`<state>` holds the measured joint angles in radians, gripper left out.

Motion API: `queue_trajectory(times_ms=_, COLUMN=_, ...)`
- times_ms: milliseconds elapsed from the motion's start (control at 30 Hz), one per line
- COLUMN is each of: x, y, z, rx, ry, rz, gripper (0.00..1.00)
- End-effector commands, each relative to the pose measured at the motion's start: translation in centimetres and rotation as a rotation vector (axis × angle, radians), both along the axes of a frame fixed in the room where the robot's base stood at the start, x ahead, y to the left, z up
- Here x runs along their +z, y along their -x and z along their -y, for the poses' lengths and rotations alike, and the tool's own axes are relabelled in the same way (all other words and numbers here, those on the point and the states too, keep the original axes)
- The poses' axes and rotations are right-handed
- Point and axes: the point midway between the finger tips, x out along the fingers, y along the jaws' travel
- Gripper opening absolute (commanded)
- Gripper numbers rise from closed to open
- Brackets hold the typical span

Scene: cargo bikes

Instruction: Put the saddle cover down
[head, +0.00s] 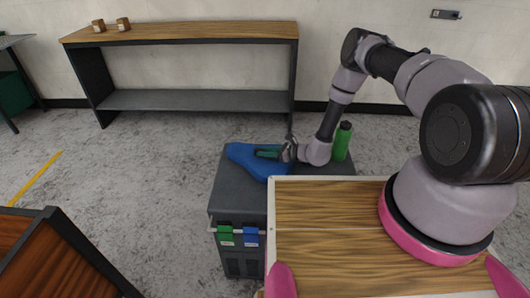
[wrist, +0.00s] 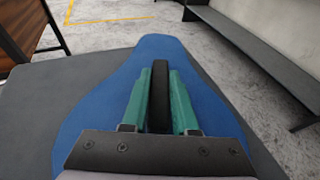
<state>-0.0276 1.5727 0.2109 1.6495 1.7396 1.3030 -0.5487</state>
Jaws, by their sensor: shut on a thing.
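The blue saddle cover (head: 240,155) is over the left part of the grey cabinet top (head: 226,185). It is long, narrow at one end and wide at the other, and looks level. In the wrist view, the saddle cover (wrist: 95,118) spreads out beneath the fingers. My gripper (head: 264,153) has teal fingers shut on a black upright strip (wrist: 160,95) in the middle of the cover. In the wrist view, my gripper (wrist: 159,80) hides part of the cover. I cannot tell whether the cover touches the cabinet top or hangs just above it.
A green bottle (head: 342,143) stands at the cabinet's right back. Green (head: 225,237) and blue (head: 251,238) items hang on the cabinet's front. A wooden-topped bench (head: 190,33) with two small blocks stands by the wall. A brown crate (head: 50,255) is at lower left.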

Motion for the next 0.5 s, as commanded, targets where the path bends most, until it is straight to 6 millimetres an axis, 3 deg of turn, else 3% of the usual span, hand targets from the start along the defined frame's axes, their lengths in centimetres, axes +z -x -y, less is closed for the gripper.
queue_trajectory(times_ms=233, x=-0.19, y=-0.04, z=-0.01, rx=0.0, ry=-0.001, rz=0.0, gripper=0.0)
queue_trajectory(times_ms=267, x=-0.18, y=-0.05, z=-0.01, rx=0.0, ry=-0.001, rz=0.001, gripper=0.35)
queue_trajectory(times_ms=300, x=-0.15, y=-0.05, z=0.0, rx=0.0, ry=0.0, rz=0.001, gripper=0.5)
queue_trajectory(times_ms=333, x=-0.15, y=-0.05, z=0.0, rx=0.0, ry=0.0, rz=0.001, gripper=0.57)
queue_trajectory(times_ms=500, x=-0.15, y=-0.03, z=0.0, rx=0.0, ry=0.0, rz=0.0, gripper=0.57)
